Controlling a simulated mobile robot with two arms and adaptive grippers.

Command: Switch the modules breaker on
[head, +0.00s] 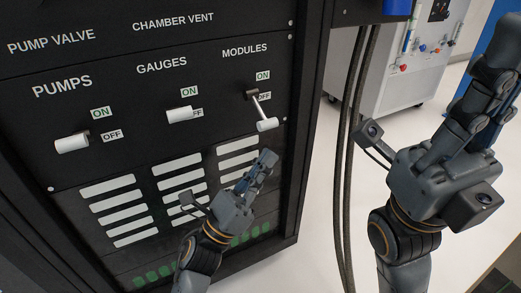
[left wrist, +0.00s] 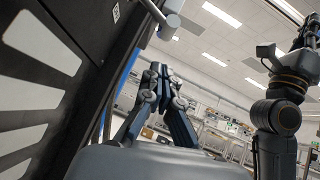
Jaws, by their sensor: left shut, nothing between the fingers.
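The modules breaker (head: 266,124) is a grey lever with a white handle on the black panel, under the MODULES label. Its lever slants down from a dark pivot, and the handle sits below the OFF label. My left gripper (head: 268,160) is just below the handle, with a small gap in the head view. Its fingers are closed together and empty; in the left wrist view the closed fingertips (left wrist: 160,70) lie below a pale handle (left wrist: 168,26) at the top. My right gripper (head: 503,50) is raised at the right, away from the panel; its fingers overlap in the view.
The pumps breaker (head: 72,143) and gauges breaker (head: 180,114) are to the left on the same panel. White label plates (head: 181,166) lie below. Dark cables (head: 350,130) hang right of the cabinet. A grey wheeled unit (head: 385,75) stands behind on open floor.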

